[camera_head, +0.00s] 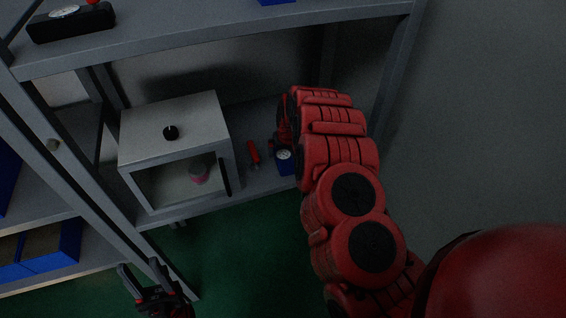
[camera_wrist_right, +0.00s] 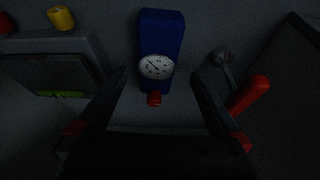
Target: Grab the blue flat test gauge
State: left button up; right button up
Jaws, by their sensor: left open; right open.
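The blue flat test gauge (camera_head: 285,168), with a round white dial, is on the lower shelf just below my right gripper (camera_head: 284,138). The right arm hides part of it. In the right wrist view the blue gauge (camera_wrist_right: 162,32) lies ahead of the open fingers, its dial facing the camera. Its red end is near the gap between the fingertips (camera_wrist_right: 162,78). The gripper is open and empty; whether a finger touches the gauge cannot be told. My left gripper (camera_head: 143,276) is open and empty, low at the left, away from the gauge.
A red-handled tool (camera_head: 253,153) lies left of the gauge. Farther left stands a grey open-fronted box (camera_head: 178,145) with a black knob and a pink item inside. The upper shelf (camera_head: 215,38) overhangs behind, with a black gauge (camera_head: 72,23) on it. Blue bins (camera_head: 68,243) stand lower left.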

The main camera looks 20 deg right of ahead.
aim_at(283, 154)
jog(key=shift+w+d+f+p, duration=0.2)
jog(key=shift+w+f+p, duration=0.25)
jog(key=shift+f, duration=0.2)
jog(key=shift+w+d+f+p, duration=0.15)
jog(key=shift+w+f+p, duration=0.25)
jog(key=shift+f, duration=0.2)
jog(key=shift+w+d+f, duration=0.1)
jog(key=shift+w+f, duration=0.1)
jog(key=shift+f, duration=0.4)
jog(key=shift+w+f, duration=0.15)
jog(key=shift+w, duration=0.05)
jog(key=shift+f, duration=0.25)
jog(key=shift+w+a+f, duration=0.1)
jog(key=shift+a+f, duration=0.1)
grip_shut()
